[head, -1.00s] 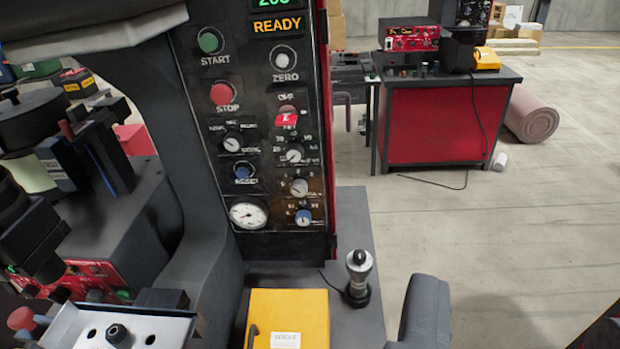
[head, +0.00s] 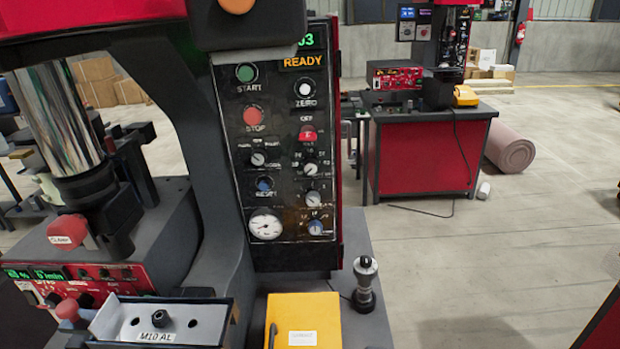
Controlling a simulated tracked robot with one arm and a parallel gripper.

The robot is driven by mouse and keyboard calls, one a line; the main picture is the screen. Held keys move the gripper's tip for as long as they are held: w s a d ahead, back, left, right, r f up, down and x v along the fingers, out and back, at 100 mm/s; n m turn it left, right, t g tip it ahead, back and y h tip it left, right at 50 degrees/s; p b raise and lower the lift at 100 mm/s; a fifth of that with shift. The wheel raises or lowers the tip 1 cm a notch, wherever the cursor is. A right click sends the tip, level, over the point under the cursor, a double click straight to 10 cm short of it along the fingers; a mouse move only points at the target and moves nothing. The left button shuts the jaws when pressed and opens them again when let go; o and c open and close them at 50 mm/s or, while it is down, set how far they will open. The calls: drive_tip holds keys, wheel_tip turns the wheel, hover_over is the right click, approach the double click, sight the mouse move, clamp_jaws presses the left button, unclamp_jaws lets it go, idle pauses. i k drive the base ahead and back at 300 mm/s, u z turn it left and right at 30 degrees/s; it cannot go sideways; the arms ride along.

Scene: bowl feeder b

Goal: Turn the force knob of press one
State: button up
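The small labels are too blurred to tell which one is the force knob. A round gauge (head: 265,225) is at the panel's lower left. My gripper is not in view.
A yellow box (head: 304,320) and a small metal post (head: 365,285) stand below the panel. A metal tray (head: 160,322) is at lower left beside the press column (head: 62,110). A red bench (head: 424,155) stands behind right. Floor at right is clear.

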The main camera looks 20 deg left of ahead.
sight(310, 165)
drive_tip(key=u, duration=0.05)
drive_tip(key=i, duration=0.9)
drive_tip(key=z, duration=0.05)
